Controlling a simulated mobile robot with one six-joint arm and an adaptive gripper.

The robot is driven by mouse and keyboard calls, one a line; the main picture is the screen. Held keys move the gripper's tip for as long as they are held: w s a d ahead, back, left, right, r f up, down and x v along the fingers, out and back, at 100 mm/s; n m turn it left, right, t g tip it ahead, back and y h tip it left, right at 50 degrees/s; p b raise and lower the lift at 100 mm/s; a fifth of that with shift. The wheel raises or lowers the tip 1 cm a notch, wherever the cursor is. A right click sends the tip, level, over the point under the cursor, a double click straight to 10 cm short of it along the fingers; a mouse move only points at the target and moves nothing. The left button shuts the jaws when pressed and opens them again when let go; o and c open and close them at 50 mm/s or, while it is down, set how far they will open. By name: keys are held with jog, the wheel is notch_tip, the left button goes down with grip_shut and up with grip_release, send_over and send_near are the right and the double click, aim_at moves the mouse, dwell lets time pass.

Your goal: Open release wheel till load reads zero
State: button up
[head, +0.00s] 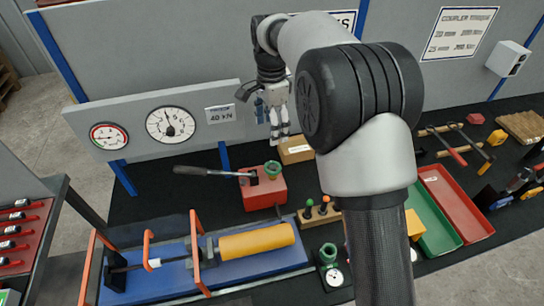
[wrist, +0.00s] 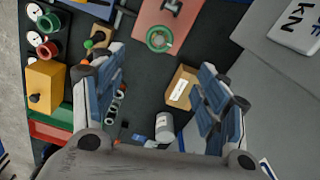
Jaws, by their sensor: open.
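The release wheel is a small green ring-shaped handwheel (head: 272,168) on the right end of the red pump block (head: 262,190). The wheel (wrist: 160,39) shows at the top centre of the wrist view. A grey lever (head: 205,171) points left from the block. The large white dial (head: 170,124) has a dark needle, but its figures are too small to read surely. My gripper (head: 280,136) hangs open and empty above and behind the wheel, apart from it. Its spread blue-padded fingers (wrist: 160,75) frame bare bench and a carton in the wrist view.
A cardboard carton (head: 297,151) stands behind the pump. A blue bed with a yellow cylinder (head: 255,241) and orange hoops lies in front. A second gauge (head: 109,135) and a "40 kN" sign (head: 221,113) are on the panel. Green and red trays (head: 456,203) are right.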

aim_at(272, 167)
notch_tip(272, 167, down, 17)
jog(key=b, duration=0.3)
jog(key=shift+c, duration=0.4)
jog(key=shift+r, duration=0.1)
jog(key=c, duration=1)
